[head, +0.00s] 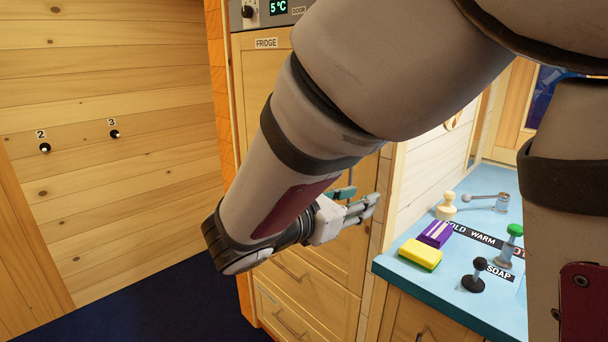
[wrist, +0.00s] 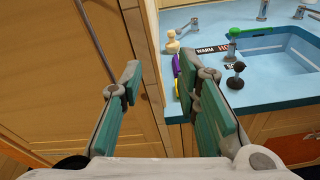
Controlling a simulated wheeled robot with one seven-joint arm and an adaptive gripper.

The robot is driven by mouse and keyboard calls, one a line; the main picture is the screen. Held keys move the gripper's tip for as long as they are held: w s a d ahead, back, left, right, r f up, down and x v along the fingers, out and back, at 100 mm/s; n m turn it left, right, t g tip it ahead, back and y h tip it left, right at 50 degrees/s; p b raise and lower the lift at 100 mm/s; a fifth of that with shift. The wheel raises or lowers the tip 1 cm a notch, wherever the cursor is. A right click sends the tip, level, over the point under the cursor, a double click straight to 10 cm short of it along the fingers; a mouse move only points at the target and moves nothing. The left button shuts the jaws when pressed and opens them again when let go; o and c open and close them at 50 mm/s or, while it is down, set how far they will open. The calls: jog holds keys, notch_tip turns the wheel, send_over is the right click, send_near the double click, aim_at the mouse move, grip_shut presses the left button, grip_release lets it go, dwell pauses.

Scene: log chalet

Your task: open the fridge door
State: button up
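The fridge door (head: 256,95) is a light wooden panel with a "FRIDGE" label, below a grey control strip (head: 280,10) reading 5 °C. It looks shut. My arm hides much of it in the head view. In the wrist view, the fridge door (wrist: 45,70) fills the left side. A long thin metal handle (wrist: 92,38) runs down it, to the left of my left finger. My gripper (head: 362,203) is in front of the door's lower right part. In the wrist view my gripper (wrist: 156,80) is open, with nothing between its green-padded fingers; the handle is outside them.
A blue counter (head: 405,270) with a sink (wrist: 283,50) stands to the right. It holds a yellow sponge (head: 421,254), a purple box (head: 436,234) and a black-knobbed soap lever (head: 474,275). Drawers (head: 300,285) lie below. Open dark floor (head: 165,300) is at left.

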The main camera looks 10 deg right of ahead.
jog(key=w+a+f+n+t, duration=0.1)
jog(key=w+a+n+t, duration=0.3)
jog(key=w+a, duration=0.1)
jog(key=b+x, duration=0.1)
jog(key=x, duration=1.2)
jog(key=shift+w+f+y, duration=0.3)
jog(key=shift+f+y, duration=0.1)
jog(key=shift+c, duration=0.6)
grip_shut()
